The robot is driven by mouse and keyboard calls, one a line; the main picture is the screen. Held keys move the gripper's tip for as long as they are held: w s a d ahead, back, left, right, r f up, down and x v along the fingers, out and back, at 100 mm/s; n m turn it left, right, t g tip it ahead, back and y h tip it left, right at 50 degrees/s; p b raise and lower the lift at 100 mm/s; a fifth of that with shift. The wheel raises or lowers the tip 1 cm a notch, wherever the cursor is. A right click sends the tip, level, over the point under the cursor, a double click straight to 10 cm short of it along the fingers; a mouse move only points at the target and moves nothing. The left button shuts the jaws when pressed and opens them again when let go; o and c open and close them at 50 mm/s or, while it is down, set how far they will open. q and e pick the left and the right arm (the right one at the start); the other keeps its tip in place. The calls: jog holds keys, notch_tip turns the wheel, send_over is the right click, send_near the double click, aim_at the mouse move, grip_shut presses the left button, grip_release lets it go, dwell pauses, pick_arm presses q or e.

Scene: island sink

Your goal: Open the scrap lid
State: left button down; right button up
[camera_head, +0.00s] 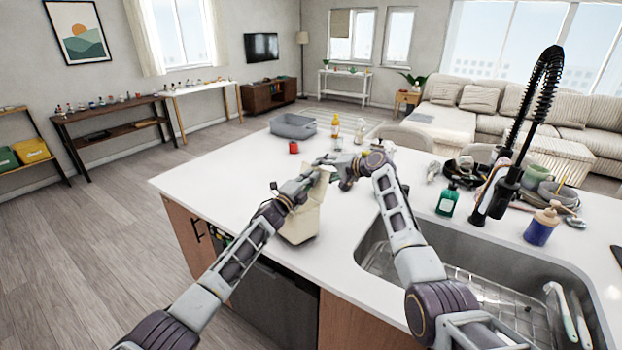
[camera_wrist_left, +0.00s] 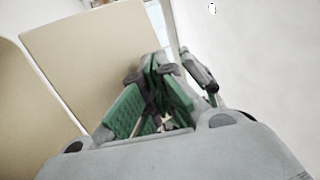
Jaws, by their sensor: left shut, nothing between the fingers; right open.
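The cream scrap bin (camera_head: 299,224) stands near the counter's left front edge. Its lid (camera_head: 319,186) appears raised and steeply tilted above the body. A broad beige panel, apparently the lid (camera_wrist_left: 95,50), fills the upper left of the left wrist view. My left gripper (camera_head: 308,178) is at the raised lid, its fingers partly hidden in the head view. Its green-padded fingers (camera_wrist_left: 155,110) are shut and empty beside the panel; contact cannot be told. My right gripper (camera_head: 344,182) is open just right of the lid, over the counter, and holds nothing visible.
The sink (camera_head: 480,290) with a wire rack lies at the right front, below my right arm. A green soap bottle (camera_head: 447,200) and black tap (camera_head: 507,185) stand beside it. A grey tub (camera_head: 293,127) and small bottles are behind. The counter's left part is clear.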

jog(key=v, duration=0.9)
jog(key=shift+w+r, duration=0.2)
jog(key=shift+r, duration=0.05)
jog(key=shift+d+f, duration=0.1)
dwell(0.3)
